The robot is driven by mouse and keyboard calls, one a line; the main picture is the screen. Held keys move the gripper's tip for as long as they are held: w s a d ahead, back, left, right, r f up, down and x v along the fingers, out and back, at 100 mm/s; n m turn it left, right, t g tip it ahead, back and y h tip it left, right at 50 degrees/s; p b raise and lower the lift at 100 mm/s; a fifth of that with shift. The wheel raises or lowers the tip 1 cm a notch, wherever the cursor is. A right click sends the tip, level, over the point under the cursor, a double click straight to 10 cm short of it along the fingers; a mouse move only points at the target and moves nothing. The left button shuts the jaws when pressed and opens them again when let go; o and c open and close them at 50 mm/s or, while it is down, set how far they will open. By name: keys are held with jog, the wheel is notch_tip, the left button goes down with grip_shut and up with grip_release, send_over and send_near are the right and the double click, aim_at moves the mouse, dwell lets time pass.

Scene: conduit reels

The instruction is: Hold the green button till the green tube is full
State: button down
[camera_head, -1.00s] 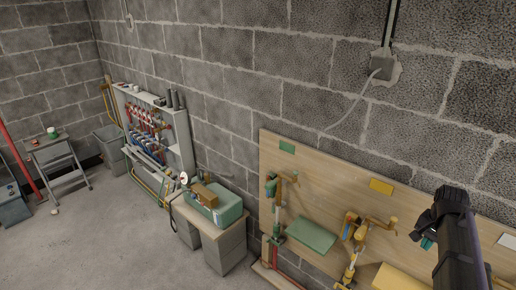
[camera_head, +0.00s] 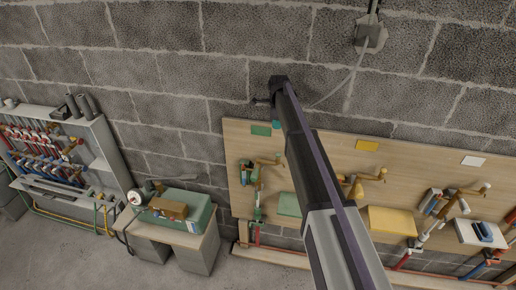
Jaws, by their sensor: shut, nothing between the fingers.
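On the wooden board, a green-marked station shows a small green label (camera_head: 261,129), a green fitting with a brass-coloured handle (camera_head: 268,162), a thin upright tube (camera_head: 257,214) and a flat green pad (camera_head: 288,204). I cannot make out which part is the green button, or the level in the tube. My gripper (camera_head: 275,122) is shut and empty.
A desk with a green case (camera_head: 183,207) stands left, beside a grey rack (camera_head: 100,135).

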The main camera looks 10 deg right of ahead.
jog(key=d+m, duration=0.1)
jog(key=d, duration=0.1)
jog(key=b, duration=1.4)
send_near(278, 154)
notch_tip(278, 154, down, 7)
jog(key=shift+d+f, duration=0.2)
jog(key=shift+f, duration=0.05)
jog(key=shift+f, duration=0.1)
